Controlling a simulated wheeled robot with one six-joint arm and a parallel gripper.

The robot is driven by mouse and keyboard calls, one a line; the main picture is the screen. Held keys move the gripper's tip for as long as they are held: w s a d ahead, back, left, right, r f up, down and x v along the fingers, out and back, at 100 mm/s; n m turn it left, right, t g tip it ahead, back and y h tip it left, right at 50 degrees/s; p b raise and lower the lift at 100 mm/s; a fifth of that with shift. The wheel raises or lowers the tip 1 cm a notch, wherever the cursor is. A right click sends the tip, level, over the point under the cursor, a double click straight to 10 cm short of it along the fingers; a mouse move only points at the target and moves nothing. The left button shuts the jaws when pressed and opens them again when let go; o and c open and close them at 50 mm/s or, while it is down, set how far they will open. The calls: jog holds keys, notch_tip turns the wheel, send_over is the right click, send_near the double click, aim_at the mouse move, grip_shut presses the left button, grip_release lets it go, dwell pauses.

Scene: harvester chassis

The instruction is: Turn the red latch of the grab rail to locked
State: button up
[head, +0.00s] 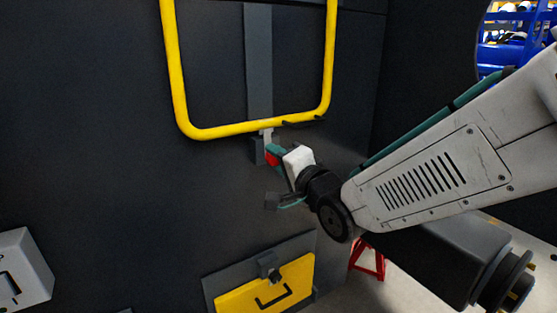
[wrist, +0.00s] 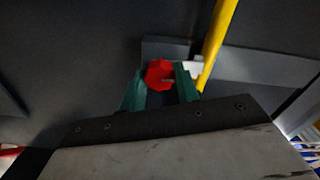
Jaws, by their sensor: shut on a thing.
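The red latch (head: 271,158) sits just below the bottom bar of the yellow grab rail (head: 250,129), on a dark mount in front of the grey upright strip. In the wrist view the red latch (wrist: 159,74) is a red knob between the two green fingers of my gripper (wrist: 161,88). My gripper (head: 274,150) is shut on the latch, and partly hides it in the head view. The grab rail also shows in the wrist view (wrist: 217,45), to the right of the latch. I cannot tell the latch's exact turn position.
A yellow panel with a black handle (head: 272,291) is on the dark wall below my gripper. A light grey box (head: 23,270) is at the lower left. A red stand (head: 368,260) is on the floor at the right. Blue shelving (head: 512,40) is at the upper right.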

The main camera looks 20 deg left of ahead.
jog(key=shift+m, duration=0.6)
jog(key=o, duration=1)
jog(key=shift+w, duration=0.1)
jog(key=shift+c, duration=0.2)
jog(key=shift+d, duration=0.1)
jog(key=v, duration=0.7)
jog(key=shift+s+d, duration=0.2)
jog(key=shift+s, duration=0.15)
